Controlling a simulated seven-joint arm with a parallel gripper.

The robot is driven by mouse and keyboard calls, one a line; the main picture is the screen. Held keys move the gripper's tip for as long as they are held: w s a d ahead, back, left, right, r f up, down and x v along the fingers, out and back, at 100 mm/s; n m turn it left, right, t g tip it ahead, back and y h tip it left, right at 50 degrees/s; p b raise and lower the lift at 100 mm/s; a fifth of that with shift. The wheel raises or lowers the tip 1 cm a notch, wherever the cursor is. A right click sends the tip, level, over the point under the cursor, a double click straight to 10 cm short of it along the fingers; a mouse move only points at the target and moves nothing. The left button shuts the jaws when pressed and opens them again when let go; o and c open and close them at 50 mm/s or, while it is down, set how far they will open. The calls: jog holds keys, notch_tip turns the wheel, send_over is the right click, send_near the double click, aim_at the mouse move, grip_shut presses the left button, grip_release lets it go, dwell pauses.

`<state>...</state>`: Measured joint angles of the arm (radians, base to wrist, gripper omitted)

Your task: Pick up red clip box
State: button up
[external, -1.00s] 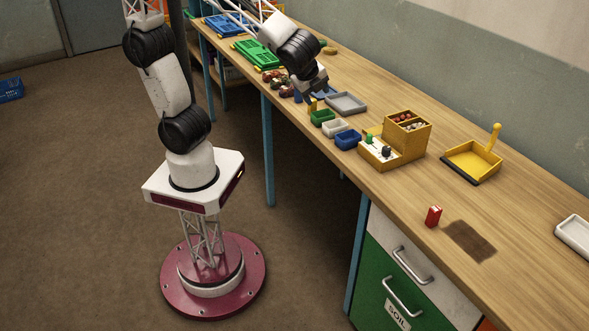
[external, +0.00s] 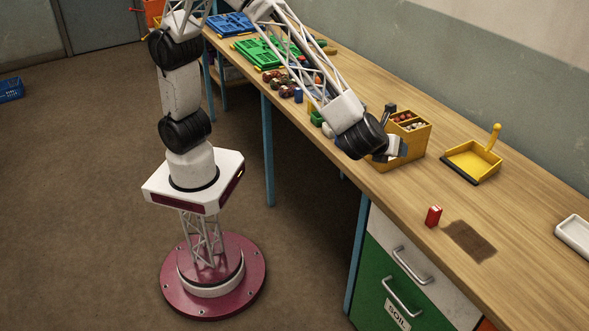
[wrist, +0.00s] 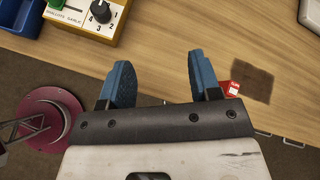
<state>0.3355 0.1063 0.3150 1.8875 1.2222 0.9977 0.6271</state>
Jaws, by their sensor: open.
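The red clip box (external: 433,216) is a small upright red box with a pale top, near the front edge of the bench, just left of a dark brown patch. In the wrist view the red box (wrist: 230,88) shows just right of the right finger, which covers part of it. My gripper (wrist: 160,78) has two blue fingers spread apart with only bench wood and edge visible between them. In the external view my gripper (external: 398,148) is in front of the yellow box unit, up and left of the red box and apart from it.
A yellow box unit (external: 415,147) with a dial stands behind my gripper. A yellow dustpan (external: 470,163) lies farther back. A dark brown patch (external: 469,240) is beside the red box, and a white tray (external: 576,235) is at far right. Bench around the box is mostly clear.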

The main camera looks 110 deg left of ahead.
aim_at(434, 210)
jog(key=w+d+f+m+t, duration=0.1)
jog(key=w+d+f+m, duration=0.1)
jog(key=w+d+f, duration=0.1)
jog(key=w+d+f+m+t, duration=0.1)
jog(key=w+d+f+m, duration=0.1)
jog(key=w+d+f, duration=0.1)
jog(key=w+d+f+m+t, duration=0.2)
jog(key=w+d+f+m, duration=0.1)
jog(key=w+d, duration=0.2)
jog(key=shift+w+d+f, duration=0.1)
jog(key=shift+d+f, duration=0.1)
jog(key=shift+d, duration=0.3)
jog(key=shift+x, duration=1.3)
jog(key=shift+x, duration=2.6)
jog(key=shift+f, duration=0.2)
